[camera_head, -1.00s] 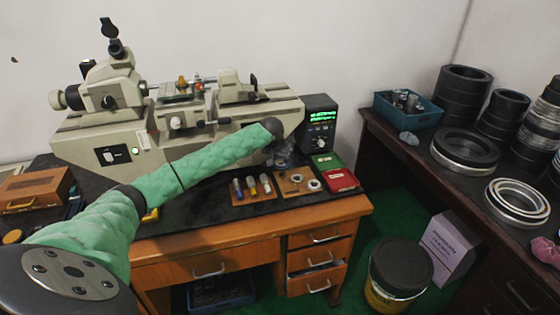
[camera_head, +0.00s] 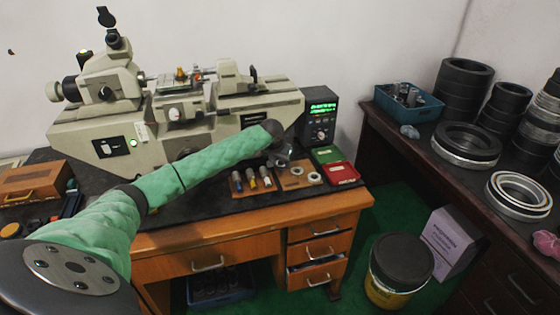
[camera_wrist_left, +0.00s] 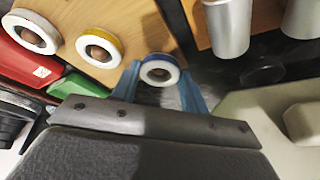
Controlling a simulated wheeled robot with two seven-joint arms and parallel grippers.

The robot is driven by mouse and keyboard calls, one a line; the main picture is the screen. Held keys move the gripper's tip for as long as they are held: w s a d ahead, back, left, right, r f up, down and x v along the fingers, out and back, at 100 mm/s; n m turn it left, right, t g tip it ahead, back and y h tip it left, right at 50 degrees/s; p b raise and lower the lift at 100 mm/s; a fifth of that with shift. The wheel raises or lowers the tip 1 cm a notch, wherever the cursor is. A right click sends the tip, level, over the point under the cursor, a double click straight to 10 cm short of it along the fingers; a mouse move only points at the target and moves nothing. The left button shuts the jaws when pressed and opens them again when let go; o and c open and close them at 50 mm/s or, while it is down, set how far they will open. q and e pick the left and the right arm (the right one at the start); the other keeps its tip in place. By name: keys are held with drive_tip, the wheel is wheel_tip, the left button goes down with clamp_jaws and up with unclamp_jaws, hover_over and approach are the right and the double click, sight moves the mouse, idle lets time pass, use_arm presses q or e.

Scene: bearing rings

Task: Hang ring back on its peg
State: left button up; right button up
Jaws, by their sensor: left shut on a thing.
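My left gripper (camera_head: 282,157) is at the back left of a small wooden ring board (camera_head: 290,184) on the desk. In the left wrist view its blue fingers (camera_wrist_left: 159,82) are shut on a white ring with a blue band (camera_wrist_left: 159,69). The held ring overlaps the edge of the board (camera_wrist_left: 135,20) in that view; I cannot tell its height. A yellow-banded ring (camera_wrist_left: 99,48) and a red-banded ring (camera_wrist_left: 34,33) lie on the board. No free peg can be made out. My right gripper is out of view.
A second board with metal cylinders (camera_wrist_left: 229,25) stands beside the ring board. Red (camera_head: 341,173) and green (camera_head: 326,155) boxes lie to its right. The measuring machine (camera_head: 175,125) stands close behind. A digital readout (camera_head: 320,116) is at the back right.

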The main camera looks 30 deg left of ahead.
use_arm(q)
drive_tip(key=shift+p, duration=1.05)
idle(1.1)
drive_tip(key=shift+f, duration=0.4)
idle(0.9)
drive_tip(key=o, duration=1.2)
drive_tip(key=shift+s, duration=0.1)
drive_tip(key=shift+o, duration=0.2)
